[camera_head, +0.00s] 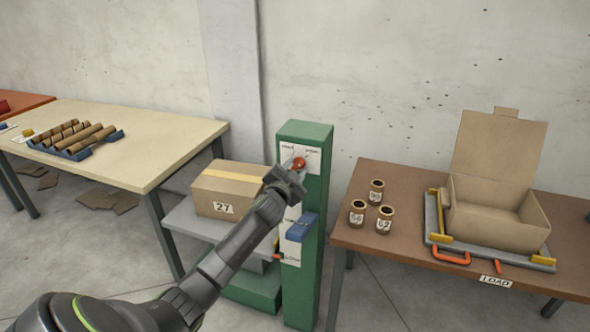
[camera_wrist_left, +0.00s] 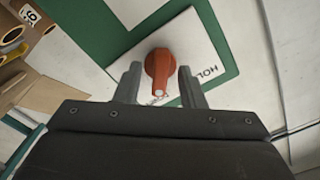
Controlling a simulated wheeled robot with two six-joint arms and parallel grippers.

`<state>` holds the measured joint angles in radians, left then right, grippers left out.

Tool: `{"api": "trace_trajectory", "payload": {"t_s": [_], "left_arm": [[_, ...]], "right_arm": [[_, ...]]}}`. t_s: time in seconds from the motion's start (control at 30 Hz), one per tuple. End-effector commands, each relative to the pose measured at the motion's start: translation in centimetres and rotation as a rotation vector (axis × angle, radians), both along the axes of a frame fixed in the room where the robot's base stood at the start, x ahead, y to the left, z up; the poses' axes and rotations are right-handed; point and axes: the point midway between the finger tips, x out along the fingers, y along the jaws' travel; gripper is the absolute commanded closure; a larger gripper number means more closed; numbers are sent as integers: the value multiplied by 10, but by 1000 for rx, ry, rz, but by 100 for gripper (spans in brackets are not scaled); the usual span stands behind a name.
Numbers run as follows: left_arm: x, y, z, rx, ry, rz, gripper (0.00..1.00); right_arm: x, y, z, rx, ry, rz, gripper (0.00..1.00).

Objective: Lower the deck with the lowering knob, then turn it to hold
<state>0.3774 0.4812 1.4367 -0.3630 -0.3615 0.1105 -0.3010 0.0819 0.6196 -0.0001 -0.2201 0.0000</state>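The green column (camera_head: 309,235) of the winder stands in the middle of the head view. A red-orange knob (camera_head: 299,163) sits on a white label plate near its top. My left gripper (camera_head: 291,174) is at this knob. In the left wrist view the knob (camera_wrist_left: 159,70) lies between the two fingers of my left gripper (camera_wrist_left: 159,84), with a gap on each side. The word HOLD shows on the plate to the right of the knob. The deck (camera_head: 184,220) is a grey platform left of the column and carries a closed box (camera_head: 228,190) marked 27. My right gripper is not in view.
A blue part (camera_head: 301,228) juts from the column below the knob. A brown table (camera_head: 388,225) at the right holds several cardboard tubes (camera_head: 357,212) and an open box (camera_head: 492,225) on a grey tray. A pale table (camera_head: 150,150) with brown tubes stands at the left.

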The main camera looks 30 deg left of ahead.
Motion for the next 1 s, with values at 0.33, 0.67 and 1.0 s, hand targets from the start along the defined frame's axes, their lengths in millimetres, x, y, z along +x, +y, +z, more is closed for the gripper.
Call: {"api": "trace_trajectory", "payload": {"t_s": [0.33,0.67,1.0], "left_arm": [[2,0,0,0,0,0,65],[2,0,0,0,0,0,100],[2,0,-2,-50,-12,0,100]], "right_arm": [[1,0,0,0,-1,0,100],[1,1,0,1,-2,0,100],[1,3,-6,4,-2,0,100]]}}
